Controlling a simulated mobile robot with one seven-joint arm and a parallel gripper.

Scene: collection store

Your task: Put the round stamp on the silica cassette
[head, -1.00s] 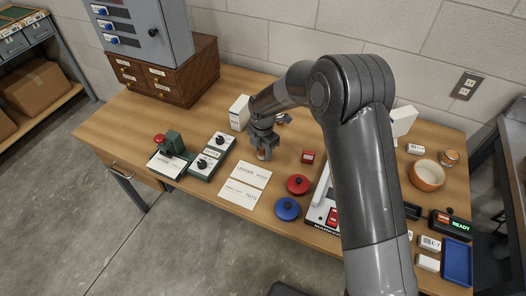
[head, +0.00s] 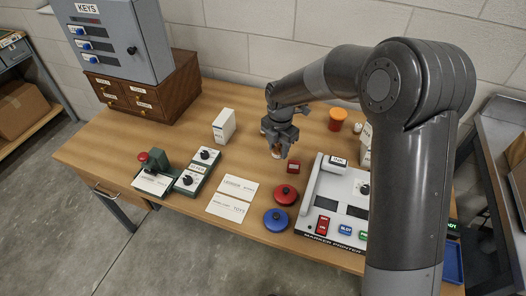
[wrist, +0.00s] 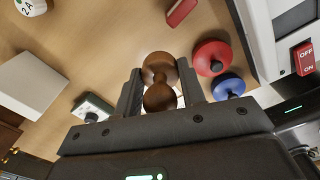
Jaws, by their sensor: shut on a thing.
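My gripper (head: 279,143) hangs over the middle of the desk. Its two fingers (wrist: 160,92) are shut on a brown turned wooden piece with a rounded top, which looks like the round stamp (wrist: 159,68). The stamp's lower end shows small under my gripper in the head view (head: 276,153). Its printing face is hidden. I cannot tell for sure which thing is the silica cassette. A white box (head: 223,126) stands left of my gripper, and a small red block (head: 293,167) lies just right of it.
A red lidded tin (head: 286,194) and a blue one (head: 276,220) lie in front of my gripper. Two white cards (head: 228,207) lie left of them. A white labelled machine (head: 335,222) stands to the right. An orange-topped jar (head: 337,117) stands behind.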

